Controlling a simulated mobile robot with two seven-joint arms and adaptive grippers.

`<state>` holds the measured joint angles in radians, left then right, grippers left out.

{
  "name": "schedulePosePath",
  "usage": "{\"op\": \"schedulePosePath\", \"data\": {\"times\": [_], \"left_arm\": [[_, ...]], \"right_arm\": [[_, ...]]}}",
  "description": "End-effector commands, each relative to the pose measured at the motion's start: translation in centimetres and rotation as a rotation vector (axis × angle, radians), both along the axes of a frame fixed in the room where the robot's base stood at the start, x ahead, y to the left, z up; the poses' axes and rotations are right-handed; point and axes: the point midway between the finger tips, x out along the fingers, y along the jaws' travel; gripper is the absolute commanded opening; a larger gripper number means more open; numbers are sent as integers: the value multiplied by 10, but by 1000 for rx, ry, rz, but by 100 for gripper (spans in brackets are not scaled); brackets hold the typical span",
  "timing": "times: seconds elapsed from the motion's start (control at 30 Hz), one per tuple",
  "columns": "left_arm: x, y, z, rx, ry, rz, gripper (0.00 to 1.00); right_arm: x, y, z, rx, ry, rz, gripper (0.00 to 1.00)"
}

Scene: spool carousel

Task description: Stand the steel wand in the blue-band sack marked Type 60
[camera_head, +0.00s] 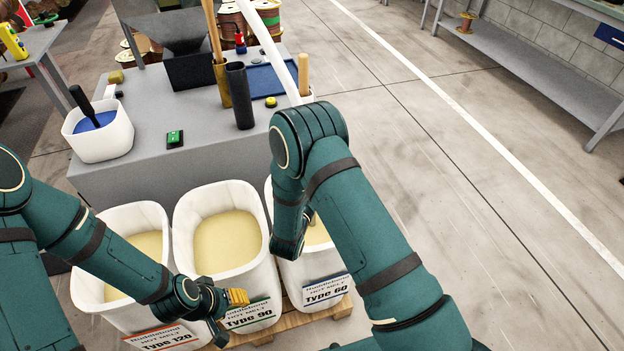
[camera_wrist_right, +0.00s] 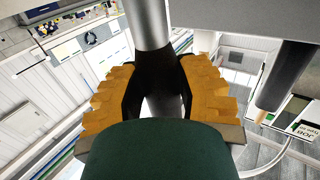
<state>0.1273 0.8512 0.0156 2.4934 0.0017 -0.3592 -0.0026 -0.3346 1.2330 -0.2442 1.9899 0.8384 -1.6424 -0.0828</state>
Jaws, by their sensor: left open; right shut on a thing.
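The steel wand (camera_wrist_right: 150,25) is a grey metal cylinder in the right wrist view. My right gripper (camera_wrist_right: 155,85) is shut on it, its orange-padded fingers on both sides. In the head view my right arm hides this gripper and most of the wand, so I cannot tell whether its end is inside a sack. The white Type 60 sack (camera_head: 302,273), with a blue band on its label, stands rightmost of three, partly behind my right arm. Pale yellow contents show inside. My left gripper (camera_head: 231,312) is open and empty, low in front of the Type 90 sack.
The Type 90 sack (camera_head: 260,280) and Type 120 sack (camera_head: 125,315) stand left of it on a wooden pallet (camera_head: 338,309). Behind is a grey table (camera_head: 215,150) with a white tub (camera_head: 103,143), a dark upright tube (camera_head: 239,95) and a green button box (camera_head: 174,139). Floor at right is clear.

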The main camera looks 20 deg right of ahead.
Motion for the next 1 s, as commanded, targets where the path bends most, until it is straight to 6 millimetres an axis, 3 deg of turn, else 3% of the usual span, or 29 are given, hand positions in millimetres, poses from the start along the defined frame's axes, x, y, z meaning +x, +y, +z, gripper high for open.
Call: {"op": "schedulePosePath", "data": {"times": [0.4,0.43,0.5,0.83,1.0], "left_arm": [[0,0,0,0,0,0,47],[0,0,0,0,0,0,47],[0,0,0,0,0,0,47],[0,0,0,0,0,0,47],[0,0,0,0,0,0,47]], "right_arm": [[0,0,-2,-1,-3,0,0],[0,0,-2,-1,-3,0,43],[0,0,-2,0,-2,0,66],[0,0,-2,1,1,0,66],[0,0,16,2,-3,0,66]]}}
